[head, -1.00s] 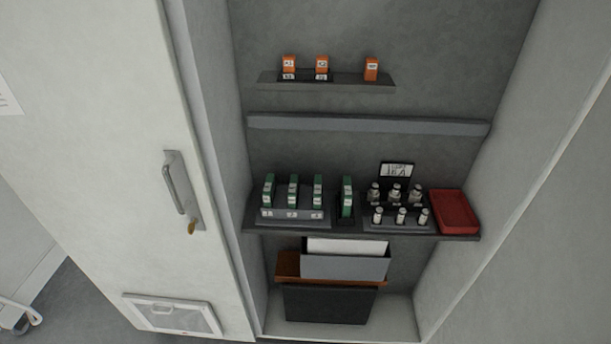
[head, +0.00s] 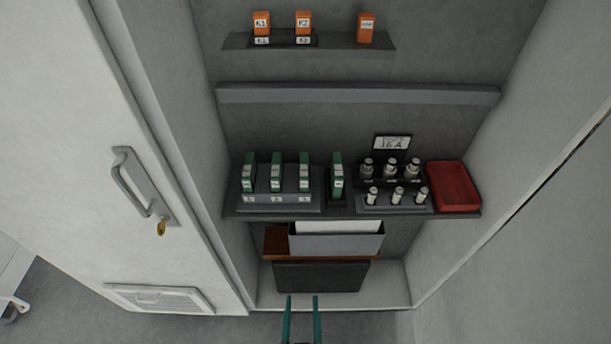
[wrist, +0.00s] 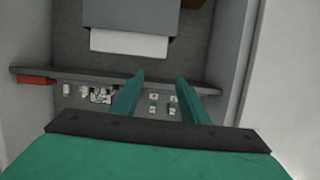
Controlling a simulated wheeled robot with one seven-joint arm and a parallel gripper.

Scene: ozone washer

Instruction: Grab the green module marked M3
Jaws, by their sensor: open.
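Several green modules stand on the middle shelf (head: 455,214). Three of them, the left one (head: 249,172), the middle one (head: 276,172) and the right one (head: 304,172), stand upright in a grey rack (head: 280,203) with small white labels. A separate green module (head: 337,178) stands in a dark holder to their right. The module markings are too small to read, so I cannot tell which is M3. My gripper (head: 302,300) is open and empty at the bottom of the head view, below and in front of the shelf. Its teal fingers (wrist: 160,80) also show in the wrist view.
Cylindrical fuses (head: 391,170) and a red tray (head: 453,186) stand right of the modules. Orange modules (head: 304,24) sit on an upper shelf. A grey bar (head: 360,94) crosses above the modules. A grey bin (head: 338,243) is below. The cabinet door (head: 60,150) is open at left.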

